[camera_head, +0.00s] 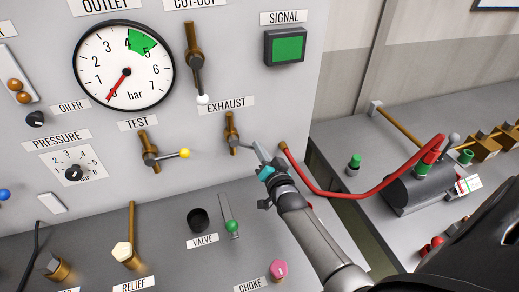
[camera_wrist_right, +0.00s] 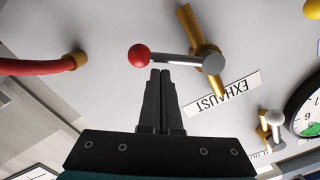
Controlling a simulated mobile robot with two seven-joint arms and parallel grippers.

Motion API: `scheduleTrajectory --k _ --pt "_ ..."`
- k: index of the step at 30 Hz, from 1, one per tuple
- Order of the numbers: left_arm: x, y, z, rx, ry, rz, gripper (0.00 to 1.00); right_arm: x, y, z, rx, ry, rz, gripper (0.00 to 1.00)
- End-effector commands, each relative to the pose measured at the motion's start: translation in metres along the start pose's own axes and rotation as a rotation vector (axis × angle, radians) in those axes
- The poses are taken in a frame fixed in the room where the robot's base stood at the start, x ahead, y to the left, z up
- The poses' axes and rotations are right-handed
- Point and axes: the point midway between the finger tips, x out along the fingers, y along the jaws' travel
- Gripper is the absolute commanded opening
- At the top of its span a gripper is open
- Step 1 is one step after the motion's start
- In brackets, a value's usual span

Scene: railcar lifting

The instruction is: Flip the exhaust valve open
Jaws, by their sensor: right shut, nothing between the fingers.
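The exhaust valve (camera_head: 231,128) is a brass fitting on the grey panel below the EXHAUST label. Its grey lever points to the right in the head view, across the brass pipe. In the wrist view the lever (camera_wrist_right: 176,57) runs from the brass body (camera_wrist_right: 203,42) to a red ball knob (camera_wrist_right: 139,55). My right gripper (camera_head: 258,152) is shut and empty by the knob end of the lever and hides the knob in the head view. In the wrist view its fingertips (camera_wrist_right: 160,72) lie just beside the lever near the knob; I cannot tell whether they touch. My left gripper is out of view.
The test valve (camera_head: 148,152) with a yellow knob sits left, the cut-out valve (camera_head: 194,55) above. A red hose (camera_head: 345,194) runs from the panel, right of my gripper. The green valve lever (camera_head: 230,217) and pink choke knob (camera_head: 278,268) are below. The gauge (camera_head: 124,66) reads about zero.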

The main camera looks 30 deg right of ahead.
Motion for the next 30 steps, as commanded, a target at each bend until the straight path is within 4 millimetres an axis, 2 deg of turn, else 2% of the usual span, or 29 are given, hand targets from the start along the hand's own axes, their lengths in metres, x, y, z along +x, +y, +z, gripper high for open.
scheduleTrajectory --k 11,30 --pt "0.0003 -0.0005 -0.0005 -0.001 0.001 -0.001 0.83 0.0000 -0.0002 0.0008 0.004 0.000 0.000 0.00" --pt "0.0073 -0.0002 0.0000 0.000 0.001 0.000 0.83 0.0003 0.0021 0.0084 0.112 -0.001 -0.006 0.00"
